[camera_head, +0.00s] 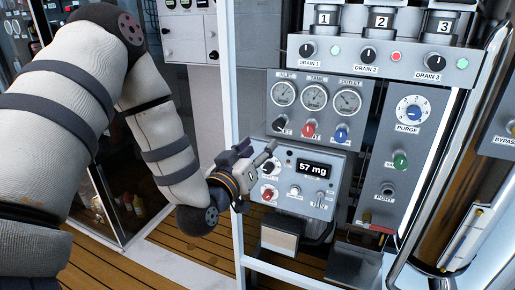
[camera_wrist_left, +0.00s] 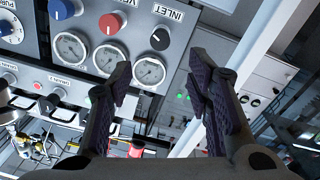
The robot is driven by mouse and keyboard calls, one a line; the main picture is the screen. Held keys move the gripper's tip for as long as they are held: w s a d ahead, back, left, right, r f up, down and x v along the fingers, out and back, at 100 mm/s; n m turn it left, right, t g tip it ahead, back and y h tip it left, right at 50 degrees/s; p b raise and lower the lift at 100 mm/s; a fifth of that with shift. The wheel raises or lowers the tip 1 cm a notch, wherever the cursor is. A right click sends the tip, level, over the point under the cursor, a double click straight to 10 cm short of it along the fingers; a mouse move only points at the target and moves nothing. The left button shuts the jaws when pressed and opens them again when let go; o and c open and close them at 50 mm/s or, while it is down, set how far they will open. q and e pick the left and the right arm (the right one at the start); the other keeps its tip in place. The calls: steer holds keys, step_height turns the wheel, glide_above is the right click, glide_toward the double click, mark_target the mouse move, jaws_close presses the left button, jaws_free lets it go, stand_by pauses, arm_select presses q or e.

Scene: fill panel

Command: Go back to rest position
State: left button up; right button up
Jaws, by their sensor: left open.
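My left gripper (camera_head: 268,152) is in front of the lower left part of the grey fill panel (camera_head: 320,165), near the display (camera_head: 313,169) that reads 57 mg. In the left wrist view my left gripper (camera_wrist_left: 160,85) has its two dark fingers spread apart with nothing between them. The panel shows upside down there, with gauges (camera_wrist_left: 149,70) and a black knob (camera_wrist_left: 160,38) beyond the fingers. I cannot tell from these views whether a finger touches the panel. My right gripper is in neither view.
Above are numbered drain units with a black drain 2 knob (camera_head: 368,54). A white upright frame post (camera_head: 233,80) stands left of the panel. Wooden floor (camera_head: 95,265) shows below.

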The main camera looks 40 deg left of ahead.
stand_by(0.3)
arm_select(q)
steer(key=s+d+f+m+g+h, duration=0.1)
steer(key=s+d+f+g, duration=0.2)
steer(key=s+f, duration=0.35)
steer(key=s+d+f+m+g+h, duration=0.1)
steer(key=s+d+f+g, duration=0.25)
steer(key=f, duration=0.65)
steer(key=s+d+f+m+g+h, duration=0.2)
steer(key=s+f+g, duration=0.2)
steer(key=f, duration=0.4)
steer(key=s+d+f+g, duration=0.1)
steer(key=s+f+g, duration=0.2)
steer(key=s, duration=0.9)
steer(key=s+d+f+m+g, duration=0.1)
steer(key=s+f+g, duration=0.3)
steer(key=s, duration=0.8)
steer(key=shift+s+d+f+g+y, duration=0.25)
steer(key=shift+d+g, duration=0.3)
steer(key=shift+g, duration=0.5)
